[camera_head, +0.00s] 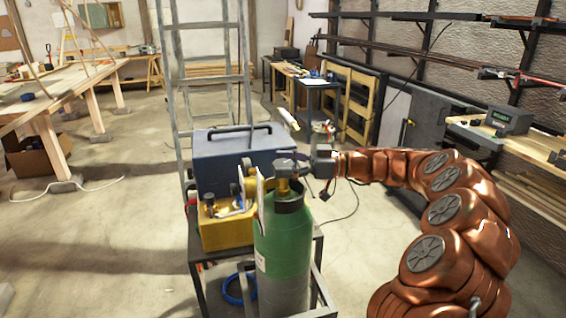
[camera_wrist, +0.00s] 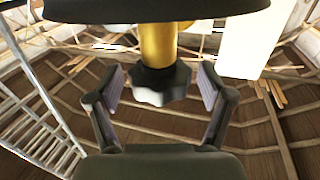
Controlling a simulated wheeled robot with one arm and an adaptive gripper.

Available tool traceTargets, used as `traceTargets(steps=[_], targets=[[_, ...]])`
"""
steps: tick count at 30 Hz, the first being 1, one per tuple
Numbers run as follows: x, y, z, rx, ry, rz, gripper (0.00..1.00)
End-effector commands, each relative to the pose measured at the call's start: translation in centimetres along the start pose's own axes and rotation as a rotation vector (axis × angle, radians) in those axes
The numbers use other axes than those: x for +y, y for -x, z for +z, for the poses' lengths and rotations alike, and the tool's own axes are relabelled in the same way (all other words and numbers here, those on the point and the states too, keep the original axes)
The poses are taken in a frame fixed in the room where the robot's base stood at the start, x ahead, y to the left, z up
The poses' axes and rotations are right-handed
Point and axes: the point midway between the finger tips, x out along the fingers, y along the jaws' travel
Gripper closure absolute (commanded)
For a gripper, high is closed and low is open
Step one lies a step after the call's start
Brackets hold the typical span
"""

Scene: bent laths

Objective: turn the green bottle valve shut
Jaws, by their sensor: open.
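The green bottle (camera_head: 283,250) stands upright on a metal cart in the head view, with a dark collar and a brass valve (camera_head: 284,186) on top. My gripper (camera_head: 299,165) reaches in from the right at the height of the valve. In the wrist view, the dark lobed valve knob (camera_wrist: 161,86) sits on its brass stem (camera_wrist: 158,45). The knob is between the two open fingers of my gripper (camera_wrist: 160,92), with a visible gap on each side. In the head view the knob is largely hidden by my gripper.
A blue-grey box (camera_head: 235,160) with a handle and a yellow unit (camera_head: 226,228) stand close behind and left of the bottle. A ladder (camera_head: 210,80) rises behind them. A blue hose (camera_head: 238,288) hangs low on the cart (camera_head: 200,275). The floor at left is mostly free.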

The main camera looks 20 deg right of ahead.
Motion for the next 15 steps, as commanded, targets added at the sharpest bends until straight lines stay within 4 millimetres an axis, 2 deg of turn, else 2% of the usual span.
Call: traceTargets(steps=[6, 15], targets=[[0.0, -0.02, 0.02, 0.0, 0.0, 0.0, 0.22], [0.0, -0.02, 0.02, 0.0, 0.0, 0.0, 0.53]])
